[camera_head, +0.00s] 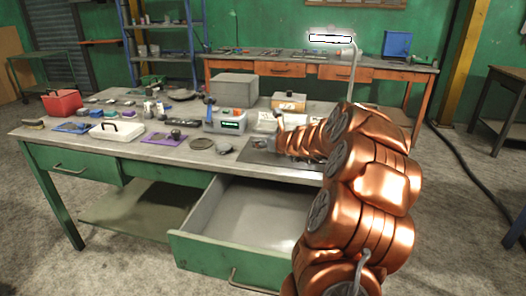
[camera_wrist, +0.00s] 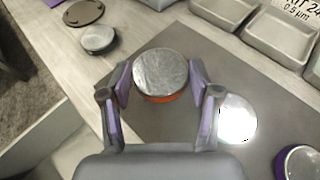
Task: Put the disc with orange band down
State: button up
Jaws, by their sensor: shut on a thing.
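The disc with orange band (camera_wrist: 160,70) has a scuffed silver top, and its orange edge shows at the near side. My gripper (camera_wrist: 160,84) has its purple-padded fingers on either side of the disc and is shut on it. The disc is over the dark grey mat (camera_wrist: 205,65); whether it touches the mat I cannot tell. In the head view the mat (camera_head: 250,154) lies at the bench's front right, and my copper arm hides the disc and most of my gripper.
A bright round thing (camera_wrist: 237,119) and a purple-banded disc (camera_wrist: 299,163) are on the mat's right. A grey disc (camera_wrist: 98,39) and a dark dish (camera_wrist: 85,12) lie left of it. Grey trays (camera_wrist: 278,37) stand beyond. An open drawer (camera_head: 205,258) juts out below the bench.

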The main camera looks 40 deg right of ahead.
aim_at(264, 156)
jog(key=shift+w+f+b, duration=0.2)
jog(key=shift+f+b, duration=0.2)
jog(key=shift+f, duration=0.55)
jog(key=shift+w+f+b, duration=0.2)
jog(key=shift+f+b, duration=0.15)
jog(key=shift+f, duration=0.55)
jog(key=shift+f, duration=0.1)
jog(key=o, duration=1.5)
jog(key=shift+s+a+r, duration=0.1)
jog(key=shift+s+r, duration=0.1)
jog(key=shift+r, duration=0.05)
jog(key=p+v, duration=0.1)
jog(key=v, duration=1)
jog(key=shift+s, duration=0.3)
